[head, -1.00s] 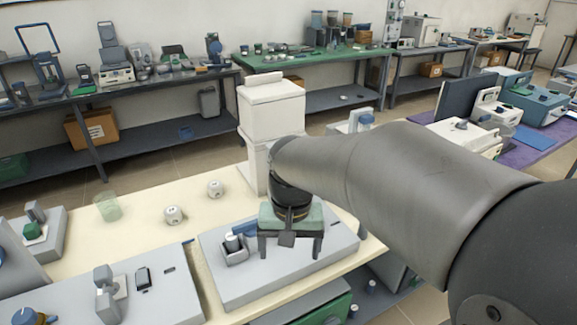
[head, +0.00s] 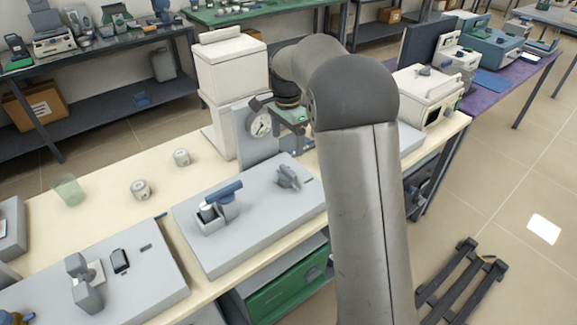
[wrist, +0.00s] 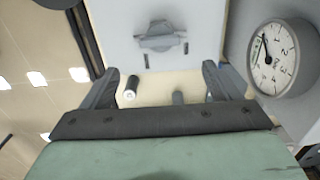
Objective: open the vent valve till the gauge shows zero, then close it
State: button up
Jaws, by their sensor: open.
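A round white-faced gauge (head: 260,124) sits on an upright grey panel behind the grey base plate (head: 250,228). In the wrist view the gauge (wrist: 283,60) is at the right, with its dark needle pointing up, slightly left; the exact reading is too small to be sure of. The plate carries a grey winged knob (head: 288,177) and a blue-handled lever (head: 222,192); which is the vent valve is not marked. The winged knob (wrist: 160,38) also shows in the wrist view, beyond the fingertips. My gripper (wrist: 165,80) is open and empty, to the right of the gauge in the head view.
A white box-shaped unit (head: 230,70) stands behind the panel. Two small round pieces (head: 141,189) and a clear greenish cup (head: 69,190) stand on the cream table. Another grey plate (head: 120,290) is at the front left.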

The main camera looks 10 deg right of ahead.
aim_at(287, 170)
notch_tip(287, 170, down, 11)
jog(key=shift+r+p, duration=0.1)
jog(key=shift+p, duration=0.25)
jog(key=c, duration=1)
